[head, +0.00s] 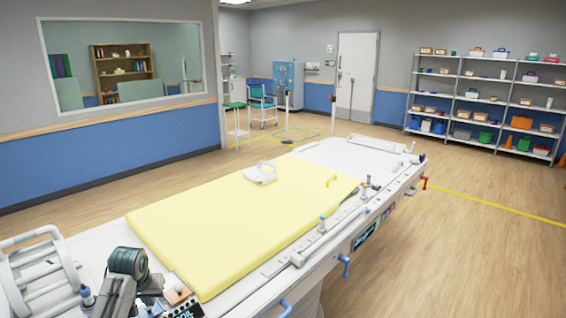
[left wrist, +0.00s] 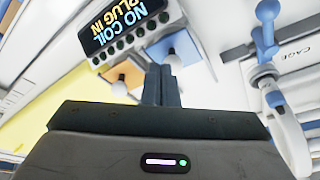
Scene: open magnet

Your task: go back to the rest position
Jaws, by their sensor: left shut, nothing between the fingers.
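My left gripper (left wrist: 161,86) is at the bottom centre of the left wrist view, its two dark fingers shut together with nothing between them. In the head view my left gripper (head: 151,284) is at the lower left, over the near end of the patient table (head: 232,300). A control panel (left wrist: 130,25) with a lit "NO COIL PLUG IN" display lies just beyond the fingers. The same panel (head: 183,310) is partly cut off at the bottom of the head view. Whether the fingers touch anything is unclear. My right gripper is in neither view.
A yellow pad (head: 235,225) covers much of the table, with a white handled piece (head: 261,173) on it. A white barred frame (head: 40,272) stands at the near left. Blue handles (head: 346,266) stick out along the table's right side. Floor is clear to the right.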

